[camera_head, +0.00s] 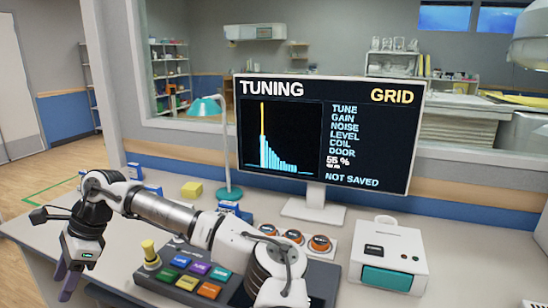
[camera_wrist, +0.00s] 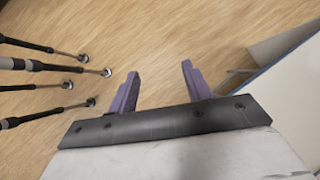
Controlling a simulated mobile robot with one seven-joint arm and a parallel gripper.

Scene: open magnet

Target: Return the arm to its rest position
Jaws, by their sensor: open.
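My arm stretches across the front of the desk in the head view, bent at the elbow. My gripper (camera_head: 70,277) hangs at the left, pointing down beside the desk's left edge. In the wrist view my gripper (camera_wrist: 158,92) shows two purple fingers spread apart with nothing between them. Wooden floor lies beneath the fingers. The gripper touches nothing that I can see.
The desk (camera_head: 130,235) carries a button panel (camera_head: 190,272) with a yellow knob, a monitor (camera_head: 322,130), orange-topped dials (camera_head: 320,243), a white box (camera_head: 388,255) and a teal lamp (camera_head: 228,150). Several thin rods (camera_wrist: 50,70) show left in the wrist view.

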